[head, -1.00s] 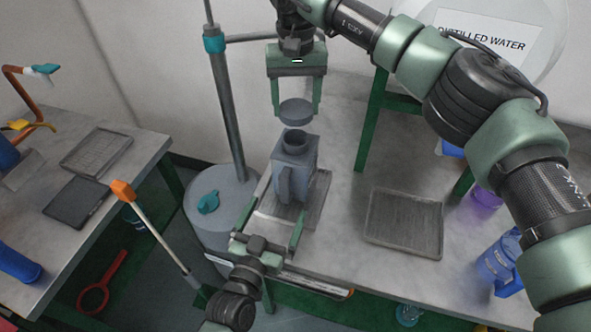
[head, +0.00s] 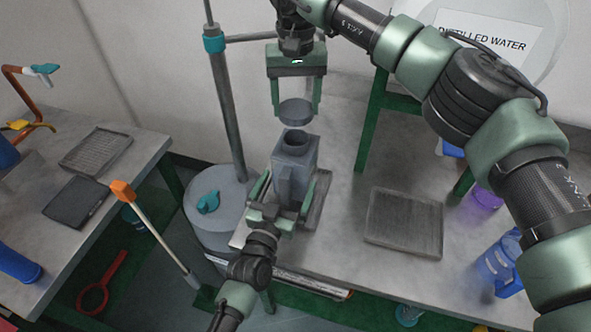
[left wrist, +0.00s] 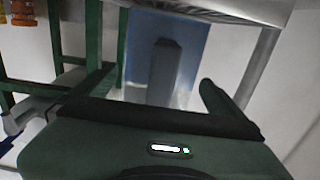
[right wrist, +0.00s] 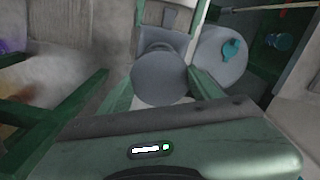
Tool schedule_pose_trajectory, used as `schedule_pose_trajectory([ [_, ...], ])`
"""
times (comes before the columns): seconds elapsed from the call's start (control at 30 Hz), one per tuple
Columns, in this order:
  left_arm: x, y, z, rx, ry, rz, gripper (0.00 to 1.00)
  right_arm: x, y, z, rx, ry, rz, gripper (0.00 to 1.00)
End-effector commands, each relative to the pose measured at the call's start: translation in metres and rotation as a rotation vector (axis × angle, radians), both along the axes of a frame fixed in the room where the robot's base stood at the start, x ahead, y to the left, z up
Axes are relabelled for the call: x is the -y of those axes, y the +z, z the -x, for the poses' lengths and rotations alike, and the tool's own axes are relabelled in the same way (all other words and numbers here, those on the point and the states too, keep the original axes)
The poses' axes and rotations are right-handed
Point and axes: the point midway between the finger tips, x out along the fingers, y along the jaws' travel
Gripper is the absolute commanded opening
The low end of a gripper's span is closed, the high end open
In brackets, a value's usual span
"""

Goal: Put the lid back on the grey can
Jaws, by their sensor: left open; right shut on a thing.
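The grey can (head: 297,165) stands upright at the left end of the bench, its round neck open at the top. My right gripper (head: 296,108) is shut on the round grey lid (head: 295,113) and holds it level just above the neck, apart from it. In the right wrist view the lid (right wrist: 159,77) sits between the fingers and hides part of the can. My left gripper (head: 280,192) is open low in front of the can, its fingers on either side of the can's handle side. The left wrist view shows the can's handle (left wrist: 166,68) between the spread fingers.
The can stands on a grey tray (head: 319,203); another tray (head: 404,222) lies to its right. A grey drum (head: 214,230) with a teal cap and an upright pole (head: 228,120) stand close on the left. Blue bottles (head: 498,262) are at the far right.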

Motion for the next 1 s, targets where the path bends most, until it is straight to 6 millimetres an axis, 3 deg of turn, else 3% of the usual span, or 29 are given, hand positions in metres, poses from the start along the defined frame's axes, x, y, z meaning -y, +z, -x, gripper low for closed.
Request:
schedule_pose_trajectory([
  [0.1,0.006,0.001,-0.018,0.001,0.0,0.0,1.0,0.0,0.0,0.0,0.0,0.0,0.0,0.25],
  [0.3,0.011,0.001,-0.034,0.001,0.0,-0.001,1.0,0.0,0.0,0.0,0.0,0.0,0.0,0.25],
  [0.67,0.012,0.0,-0.036,0.0,0.0,0.0,0.97,0.0,0.0,0.0,0.0,0.0,0.0,0.25],
  [0.93,0.012,0.0,-0.036,0.0,0.0,-0.001,0.22,0.0,0.0,0.0,0.0,0.0,0.0,0.25],
  [0.97,0.012,0.0,-0.036,0.0,0.0,-0.001,0.14,0.0,0.0,0.0,0.0,0.0,0.0,0.25],
  [1.0,0.012,0.0,-0.036,0.0,0.0,-0.001,0.14,0.0,0.0,0.0,0.0,0.0,0.0,0.25],
])
